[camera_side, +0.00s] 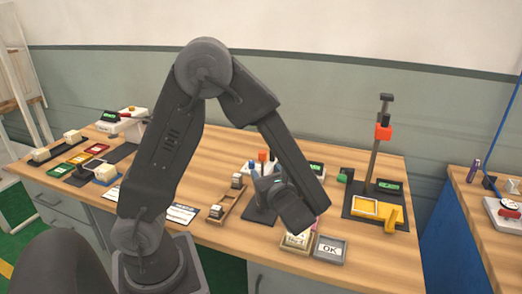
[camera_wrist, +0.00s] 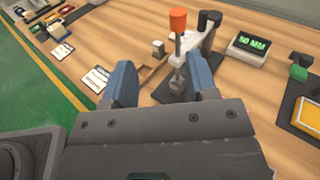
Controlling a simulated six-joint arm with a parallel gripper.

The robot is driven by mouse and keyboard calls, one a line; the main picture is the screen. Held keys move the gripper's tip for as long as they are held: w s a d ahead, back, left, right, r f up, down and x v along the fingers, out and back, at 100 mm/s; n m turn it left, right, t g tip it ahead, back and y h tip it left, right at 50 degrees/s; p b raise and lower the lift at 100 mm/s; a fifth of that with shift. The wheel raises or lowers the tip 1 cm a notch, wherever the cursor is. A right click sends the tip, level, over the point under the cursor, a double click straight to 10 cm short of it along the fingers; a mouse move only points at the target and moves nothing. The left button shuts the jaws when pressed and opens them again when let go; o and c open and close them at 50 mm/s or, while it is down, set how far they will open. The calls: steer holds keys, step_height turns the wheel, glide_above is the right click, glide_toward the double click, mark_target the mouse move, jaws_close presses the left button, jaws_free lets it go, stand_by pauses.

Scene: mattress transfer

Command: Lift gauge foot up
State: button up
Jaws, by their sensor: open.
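A gauge with an orange-topped spindle (camera_wrist: 178,22) stands ahead of my gripper in the wrist view. Its light arm (camera_wrist: 206,40) has a black knob, and its display (camera_wrist: 248,44) reads 50 MM. The grey foot (camera_wrist: 178,78) at the spindle's lower end shows between my fingers, nearer the right one. My gripper (camera_wrist: 163,82) is open, with two blue fingers spread and nothing held. I cannot tell whether a finger touches the foot. In the side view the orange top (camera_side: 262,157) shows just behind my wrist, which hides most of the gauge.
A wooden tray (camera_side: 217,211) with small blocks lies left of the gauge. An OK tray (camera_side: 329,249) is at the front edge. A tall post with a red slider (camera_side: 383,132) and a yellow frame (camera_side: 366,207) stand right. Coloured trays lie far left. Bare wood lies behind the gauge.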

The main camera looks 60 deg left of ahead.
steer(key=shift+m+t+y, duration=0.4)
steer(key=shift+m+t, duration=0.3)
steer(key=shift+m, duration=0.2)
steer(key=w+a, duration=0.1)
steer(key=a, duration=0.3)
steer(key=w+a, duration=0.2)
steer(key=a, duration=0.2)
steer(key=w+a, duration=0.1)
steer(key=a, duration=0.4)
steer(key=shift+w+a+f, duration=0.1)
steer(key=shift+w+f, duration=0.05)
steer(key=shift+f, duration=0.05)
jaws_close()
